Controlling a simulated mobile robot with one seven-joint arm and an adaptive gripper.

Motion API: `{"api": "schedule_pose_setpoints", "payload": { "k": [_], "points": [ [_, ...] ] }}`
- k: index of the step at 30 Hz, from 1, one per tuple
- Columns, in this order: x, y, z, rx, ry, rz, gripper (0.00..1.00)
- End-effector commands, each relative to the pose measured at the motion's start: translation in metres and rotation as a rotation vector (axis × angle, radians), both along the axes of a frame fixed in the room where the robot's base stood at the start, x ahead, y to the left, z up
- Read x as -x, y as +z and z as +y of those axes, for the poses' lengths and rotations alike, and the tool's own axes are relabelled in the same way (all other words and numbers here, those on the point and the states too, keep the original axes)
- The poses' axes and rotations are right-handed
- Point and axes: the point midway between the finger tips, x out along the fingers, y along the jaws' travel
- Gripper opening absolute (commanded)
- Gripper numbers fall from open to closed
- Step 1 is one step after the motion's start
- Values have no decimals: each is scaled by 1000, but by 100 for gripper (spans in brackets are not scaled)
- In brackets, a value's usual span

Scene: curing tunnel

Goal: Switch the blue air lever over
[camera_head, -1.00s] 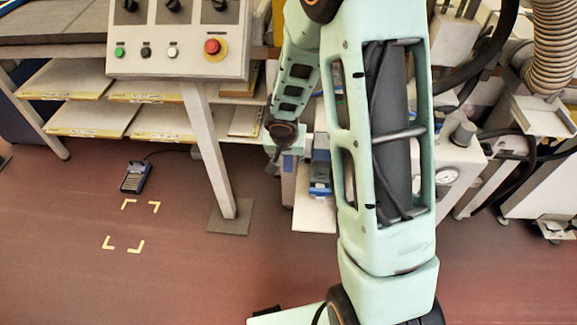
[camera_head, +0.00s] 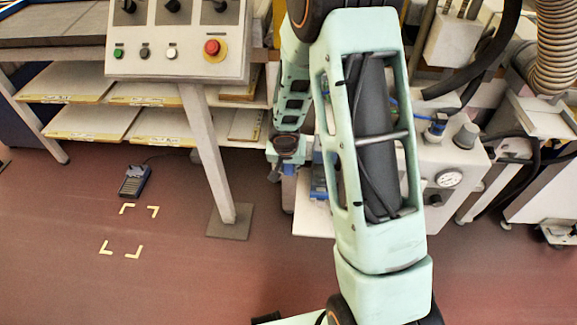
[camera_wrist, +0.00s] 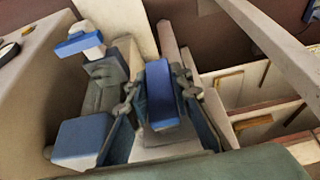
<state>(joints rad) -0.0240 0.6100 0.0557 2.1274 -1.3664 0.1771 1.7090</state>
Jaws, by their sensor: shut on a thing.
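In the wrist view, the blue lever (camera_wrist: 162,92) is a dark blue bar that stands in the middle, between the two fingers of my gripper (camera_wrist: 160,98). The gripper is shut on it, with a finger against each side. The lever's lower end and pivot are hard to make out. In the head view, my gripper (camera_head: 275,172) is small and partly covered by my own arm, beside a blue part (camera_head: 318,182) behind the arm. The lever cannot be told apart there.
A blue and white fitting (camera_wrist: 82,42) and a blue block (camera_wrist: 80,140) sit left of the gripper in the wrist view. A control panel (camera_head: 180,65) stands left of my arm, and a cabinet with a gauge (camera_head: 449,178) stands right. The left floor is mostly clear, with a foot pedal (camera_head: 135,180).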

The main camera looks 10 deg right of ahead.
Motion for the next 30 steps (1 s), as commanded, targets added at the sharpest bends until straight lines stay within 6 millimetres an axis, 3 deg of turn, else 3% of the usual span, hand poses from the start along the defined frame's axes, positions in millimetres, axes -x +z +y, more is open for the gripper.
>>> {"api": "schedule_pose_setpoints", "payload": {
  "k": [17, 30],
  "points": [
    [0, -1, -1, 36, 1, 11, 0],
    [3, -4, -7, 315, 5, 100, 0]
  ]
}}
